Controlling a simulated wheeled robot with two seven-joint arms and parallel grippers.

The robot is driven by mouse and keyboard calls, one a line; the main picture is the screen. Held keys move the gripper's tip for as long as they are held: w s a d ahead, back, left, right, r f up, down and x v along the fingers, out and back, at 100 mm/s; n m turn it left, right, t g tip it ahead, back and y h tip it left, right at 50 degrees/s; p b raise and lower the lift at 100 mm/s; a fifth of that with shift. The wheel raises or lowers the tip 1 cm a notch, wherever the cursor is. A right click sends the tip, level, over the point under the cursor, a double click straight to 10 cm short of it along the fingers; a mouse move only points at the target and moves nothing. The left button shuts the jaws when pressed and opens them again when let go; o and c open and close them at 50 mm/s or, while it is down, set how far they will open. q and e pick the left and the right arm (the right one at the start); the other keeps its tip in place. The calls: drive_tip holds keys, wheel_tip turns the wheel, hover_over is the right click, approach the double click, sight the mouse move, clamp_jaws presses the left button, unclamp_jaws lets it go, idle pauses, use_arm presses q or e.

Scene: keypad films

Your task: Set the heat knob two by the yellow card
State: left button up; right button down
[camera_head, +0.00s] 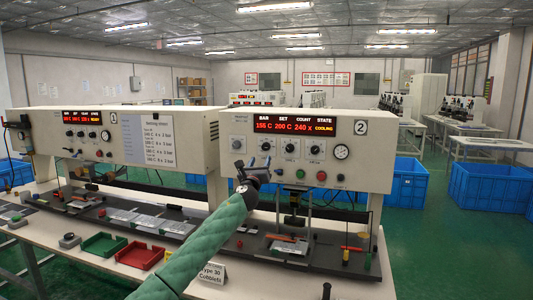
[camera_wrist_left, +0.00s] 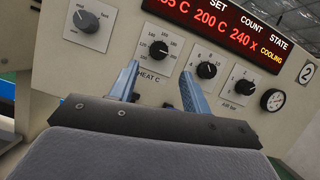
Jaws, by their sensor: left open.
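Machine two (camera_head: 360,174) has a cream panel with a red display (camera_head: 295,125) reading about 155 C, set 200 C, 240 X, COOLING. The black heat knob two (camera_wrist_left: 159,49), labelled HEAT C, has a white dial; in the head view the knob (camera_head: 266,146) sits just above my gripper. My left gripper (camera_head: 258,172) is open before the panel; in the wrist view its blue fingers (camera_wrist_left: 158,68) point toward the knob, one on each side below it. Contact cannot be told. I cannot make out a yellow card. My right gripper is not in view.
A grey knob (camera_wrist_left: 89,22) and two other black knobs (camera_wrist_left: 207,70) flank the heat knob, with a gauge (camera_wrist_left: 272,99) at right. A white sheet (camera_head: 148,140) hangs on the left machine. Green (camera_head: 103,245) and red (camera_head: 141,254) trays and a label stand (camera_head: 212,273) are on the bench.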

sight(265, 148)
use_arm(q)
drive_tip(key=x, duration=0.6)
drive_tip(key=shift+x, duration=0.85)
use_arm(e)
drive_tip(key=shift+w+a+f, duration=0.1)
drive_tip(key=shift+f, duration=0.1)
use_arm(q)
drive_tip(key=c, duration=1)
